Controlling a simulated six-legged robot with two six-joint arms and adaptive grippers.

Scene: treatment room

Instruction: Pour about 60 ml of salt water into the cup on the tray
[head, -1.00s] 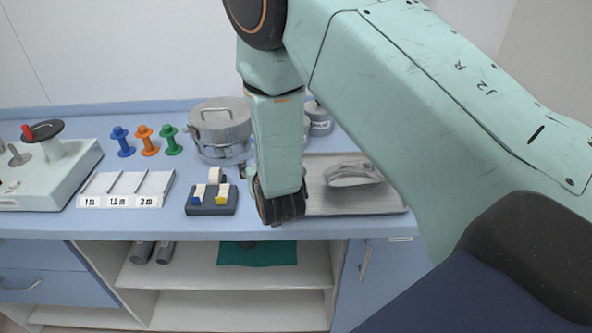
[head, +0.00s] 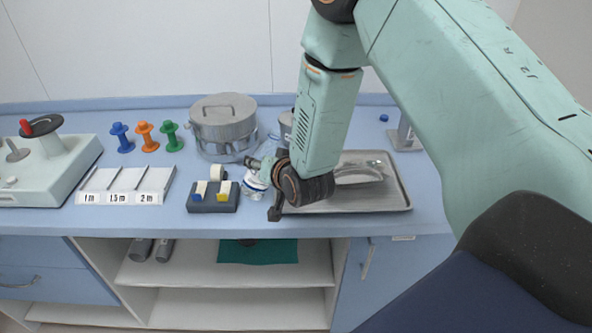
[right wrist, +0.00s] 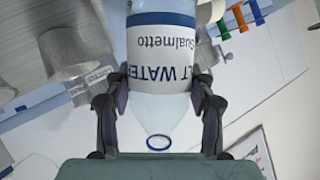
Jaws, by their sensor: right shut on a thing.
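My right gripper (head: 263,188) is shut on a clear bottle (head: 255,186) with a white and blue label, at the left end of the metal tray (head: 400,203). In the right wrist view the bottle (right wrist: 155,115) sits between both fingers, and its label reads "LT WATER" upside down. A blue ring shows at its narrow, near end. I cannot tell the bottle's exact tilt or its water level. No cup is clearly visible on the tray; my right forearm and gripper hide part of it. My left gripper is out of view.
A kidney dish (head: 358,172) lies on the tray. A lidded metal drum (head: 223,125) stands behind the gripper, with a canister (head: 286,124) beside it. A dark block with tape and tabs (head: 213,204) is close on the left. Coloured spools (head: 146,138) stand farther left.

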